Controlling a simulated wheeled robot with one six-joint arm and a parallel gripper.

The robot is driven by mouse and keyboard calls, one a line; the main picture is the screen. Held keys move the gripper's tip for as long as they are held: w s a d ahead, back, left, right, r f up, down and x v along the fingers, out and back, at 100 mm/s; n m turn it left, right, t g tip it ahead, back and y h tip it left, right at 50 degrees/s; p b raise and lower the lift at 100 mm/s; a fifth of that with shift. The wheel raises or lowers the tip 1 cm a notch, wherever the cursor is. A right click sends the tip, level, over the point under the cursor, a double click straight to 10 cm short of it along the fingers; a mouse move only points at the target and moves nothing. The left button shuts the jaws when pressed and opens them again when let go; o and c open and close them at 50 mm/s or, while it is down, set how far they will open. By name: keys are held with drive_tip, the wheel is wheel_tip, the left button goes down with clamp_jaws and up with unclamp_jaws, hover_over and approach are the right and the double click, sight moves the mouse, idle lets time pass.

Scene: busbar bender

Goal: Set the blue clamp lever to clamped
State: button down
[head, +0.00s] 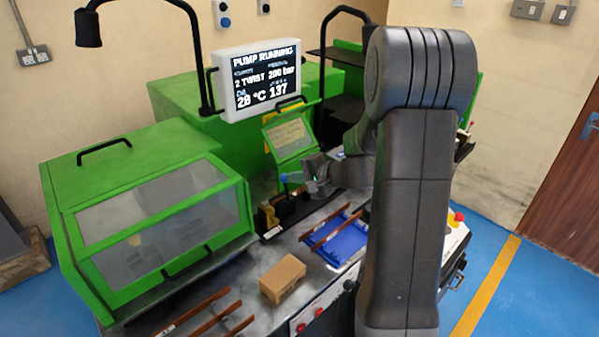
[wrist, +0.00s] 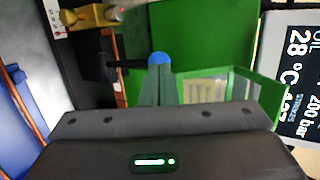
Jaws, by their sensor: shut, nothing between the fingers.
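The blue clamp lever shows in the head view as a blue knob (head: 284,178) on a dark shaft, standing on the bench behind the blue tray. In the wrist view its round blue knob (wrist: 159,58) sits right at my fingertips, with the black shaft running off to the left. My gripper (head: 304,179) is just right of the knob in the head view. In the wrist view the fingers (wrist: 158,75) are together with nothing held. Whether they touch the knob I cannot tell. My wrist and arm hide part of the bench to the right.
A monitor (head: 262,78) reading "PUMP RUNNING" stands behind the lever. A green guard with a window (head: 290,138) is close behind my gripper. A blue tray (head: 343,243) with copper bars, a cardboard box (head: 283,278) and a green enclosure (head: 90,190) are nearby.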

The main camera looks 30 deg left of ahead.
drive_tip(key=shift+h, duration=0.8)
drive_tip(key=shift+w+a+p, duration=0.3)
drive_tip(key=shift+a+p, duration=0.3)
drive_tip(key=shift+a, duration=0.4)
drive_tip(key=shift+w+a+p, duration=0.25)
drive_tip(key=shift+a+p, duration=0.35)
drive_tip(key=shift+a, duration=0.35)
drive_tip(key=shift+w+a+f+g+h, duration=0.1)
drive_tip(key=shift+a+g+h, duration=0.2)
drive_tip(key=shift+a+h, duration=0.35)
drive_tip(key=w+a+f+h, duration=0.1)
drive_tip(key=a+f, duration=0.4)
drive_tip(key=shift+w+m+h, duration=0.3)
drive_tip(key=shift+h, duration=0.05)
drive_tip(key=shift+f, duration=0.15)
drive_tip(key=b+v, duration=0.2)
drive_tip(key=v, duration=1.2)
drive_tip(key=shift+w, duration=0.15)
